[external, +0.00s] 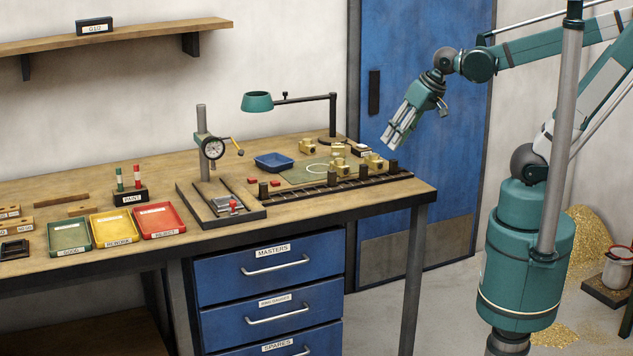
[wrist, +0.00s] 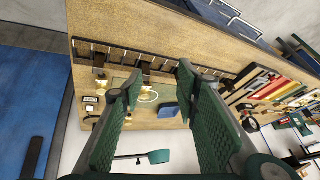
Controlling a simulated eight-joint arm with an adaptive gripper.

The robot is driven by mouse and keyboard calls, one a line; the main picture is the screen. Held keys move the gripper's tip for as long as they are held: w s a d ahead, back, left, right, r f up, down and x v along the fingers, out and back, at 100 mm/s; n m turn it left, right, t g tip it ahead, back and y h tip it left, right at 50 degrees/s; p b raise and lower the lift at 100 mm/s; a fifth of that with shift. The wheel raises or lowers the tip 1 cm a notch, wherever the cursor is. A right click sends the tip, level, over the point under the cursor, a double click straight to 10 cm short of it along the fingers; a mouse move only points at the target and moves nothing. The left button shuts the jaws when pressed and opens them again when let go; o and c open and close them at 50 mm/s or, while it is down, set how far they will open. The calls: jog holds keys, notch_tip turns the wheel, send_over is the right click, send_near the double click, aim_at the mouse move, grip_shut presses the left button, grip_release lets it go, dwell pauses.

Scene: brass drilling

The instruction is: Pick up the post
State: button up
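Several short dark posts stand along a black slotted rail (external: 300,190) at the bench's right front edge; one post (external: 393,166) is near the rail's right end, another post (external: 263,190) near its left end. I cannot tell which one the task means. The rail also shows in the wrist view (wrist: 125,53), partly hidden by a finger.
Brass blocks (external: 340,168) and a green mat (external: 297,173) lie behind the rail, with a blue tray (external: 273,162) to their left. A lamp (external: 257,102) arches above. A dial gauge stand (external: 202,140) and coloured trays (external: 161,220) are farther left.

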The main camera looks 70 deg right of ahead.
jog(key=w+d+m+g+p, duration=0.1)
jog(key=w+d+m+p, duration=0.15)
jog(key=d+m, duration=0.2)
jog(key=m+g+p, duration=0.4)
jog(key=m+p, duration=0.4)
jog(key=m, duration=0.8)
send_over(394, 160)
jog(key=f, duration=0.5)
jog(key=shift+w+a+f, duration=0.1)
jog(key=shift+w+a, duration=0.15)
jog(key=shift+w, duration=0.15)
jog(key=shift+s+d+f+m+g, duration=0.1)
jog(key=shift+d+f+m+g, duration=0.3)
jog(key=shift+m, duration=0.35)
jog(key=shift+f, duration=1.3)
jog(key=shift+s+f, duration=0.15)
jog(key=shift+f, duration=1.15)
jog(key=shift+s+f, duration=0.1)
jog(key=shift+f, duration=1.2)
jog(key=shift+c, duration=0.3)
